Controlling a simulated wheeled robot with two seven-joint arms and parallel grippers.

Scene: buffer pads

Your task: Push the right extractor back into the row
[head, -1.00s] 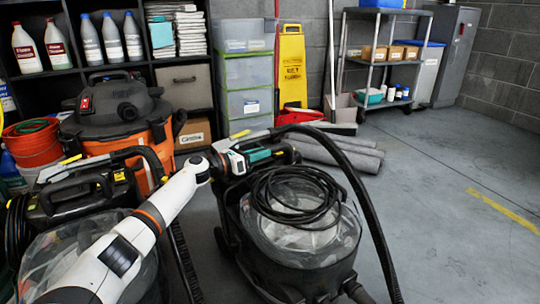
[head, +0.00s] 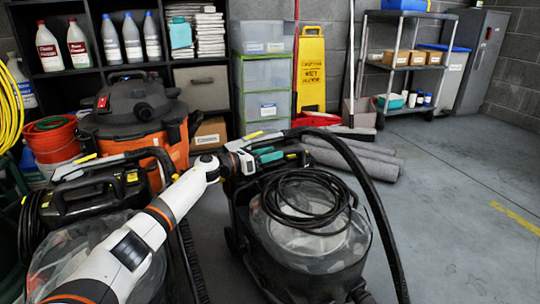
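The right extractor (head: 345,254) stands on the floor at centre right in the head view. It has a dark body, a clear dome and a coil of black cable on top. The left extractor (head: 60,262) stands at the lower left, partly behind my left arm. My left arm reaches across it, and my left gripper (head: 246,160) is at the teal-marked handle area at the back of the right extractor. The fingers are small and mixed in with the handle, so whether they are closed on it is unclear. My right gripper is out of view.
An orange and black shop vacuum (head: 135,117) and red buckets (head: 53,141) stand behind the left extractor. Grey rolls (head: 355,160) lie behind the right extractor. A yellow wet-floor sign (head: 311,68) and a metal cart (head: 405,67) stand farther back. Floor at right is clear.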

